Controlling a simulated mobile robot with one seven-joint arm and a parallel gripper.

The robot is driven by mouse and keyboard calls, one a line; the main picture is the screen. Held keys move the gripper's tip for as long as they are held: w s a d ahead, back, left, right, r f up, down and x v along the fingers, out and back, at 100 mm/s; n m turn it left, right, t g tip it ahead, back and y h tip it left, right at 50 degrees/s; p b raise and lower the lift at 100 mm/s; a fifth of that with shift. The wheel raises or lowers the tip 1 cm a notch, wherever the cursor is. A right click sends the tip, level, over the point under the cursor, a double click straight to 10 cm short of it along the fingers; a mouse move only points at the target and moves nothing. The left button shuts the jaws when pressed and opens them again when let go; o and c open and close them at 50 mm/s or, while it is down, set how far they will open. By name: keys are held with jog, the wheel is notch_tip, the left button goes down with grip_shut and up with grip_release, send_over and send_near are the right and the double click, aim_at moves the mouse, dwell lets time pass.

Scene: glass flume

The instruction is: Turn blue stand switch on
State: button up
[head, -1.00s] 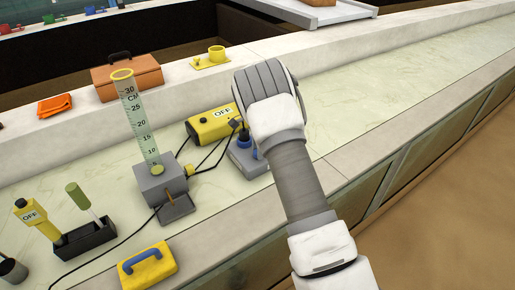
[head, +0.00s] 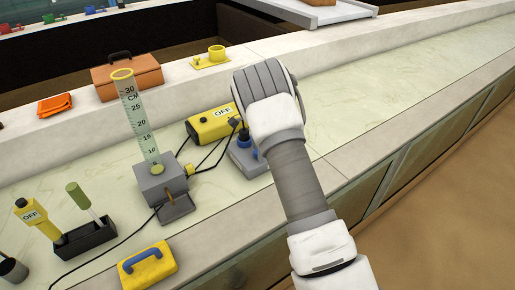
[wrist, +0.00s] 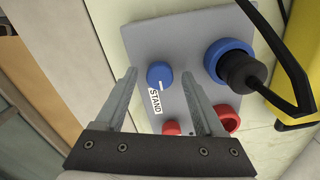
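The blue stand switch (wrist: 160,75) is a round blue knob on a grey panel (wrist: 180,45) in the wrist view, with a white STAND label (wrist: 155,101) just beside it. My gripper (wrist: 160,77) is open, with one finger on each side of the knob in this view. Gaps show between the fingers and the knob, and I see no contact. In the head view the grey box (head: 245,160) is partly covered by my arm, and the fingers and stand knob are hidden there.
A blue socket (wrist: 225,52) with a black plug (wrist: 243,73) and cable sits right of the knob. A red knob (wrist: 171,128) and red socket (wrist: 226,118) are below. A yellow OFF box (head: 208,126) and measuring cylinder (head: 139,120) stand left of the box.

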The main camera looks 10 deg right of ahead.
jog(key=shift+r, duration=0.1)
notch_tip(320, 180, up, 17)
jog(key=p, duration=0.1)
jog(key=shift+r, duration=0.15)
dwell(0.3)
